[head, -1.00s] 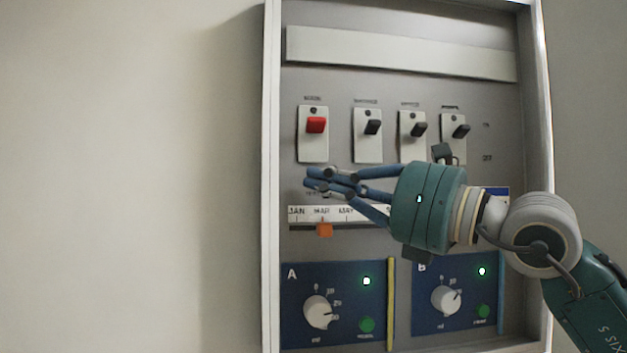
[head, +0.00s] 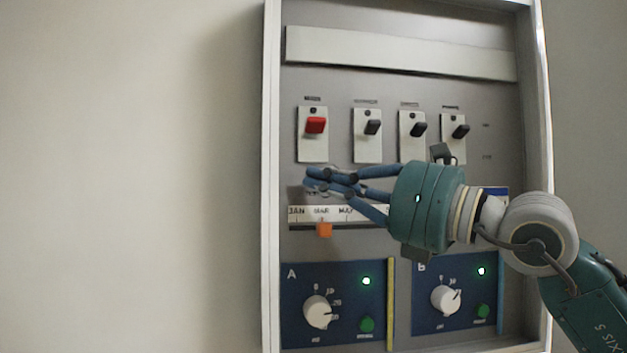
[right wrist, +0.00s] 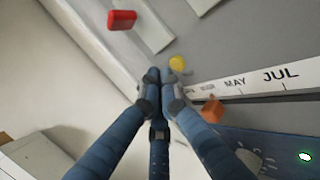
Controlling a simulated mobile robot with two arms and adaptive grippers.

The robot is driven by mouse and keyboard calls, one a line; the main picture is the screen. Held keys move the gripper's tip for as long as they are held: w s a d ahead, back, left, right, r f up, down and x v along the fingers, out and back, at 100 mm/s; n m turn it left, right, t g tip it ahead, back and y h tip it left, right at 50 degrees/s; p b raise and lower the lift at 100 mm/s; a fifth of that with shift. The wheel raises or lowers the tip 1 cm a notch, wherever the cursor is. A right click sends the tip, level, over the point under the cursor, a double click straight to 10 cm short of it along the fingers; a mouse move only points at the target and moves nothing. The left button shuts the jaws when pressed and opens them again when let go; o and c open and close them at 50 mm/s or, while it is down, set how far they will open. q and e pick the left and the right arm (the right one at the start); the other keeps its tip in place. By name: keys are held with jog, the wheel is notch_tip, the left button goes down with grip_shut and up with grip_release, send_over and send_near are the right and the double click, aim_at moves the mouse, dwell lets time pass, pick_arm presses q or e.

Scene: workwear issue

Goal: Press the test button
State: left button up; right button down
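A round yellow button (right wrist: 177,62) shows in the right wrist view, on the grey panel just above the month scale; no readable label marks it as the test button. My right gripper (head: 308,179) is in front of the panel, between the switches and the month scale, and hides the button in the head view. In the right wrist view its fingertips (right wrist: 160,77) are together, with nothing between them. They appear just left of and below the yellow button; I cannot tell whether they touch the panel. My left gripper is in neither view.
A red switch (head: 316,125) and several black switches (head: 373,128) sit above. An orange slider (head: 324,230) is under the month scale (head: 297,214). Lower modules carry white knobs (head: 318,311) and green buttons (head: 367,324). The cabinet's raised frame (head: 271,200) edges the panel.

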jog(key=shift+w+a, duration=0.1)
jog(key=shift+w, duration=0.2)
jog(key=shift+w, duration=0.3)
dwell(0.6)
jog(key=shift+s, duration=0.1)
jog(key=shift+s+b, duration=0.6)
jog(key=shift+s, duration=0.15)
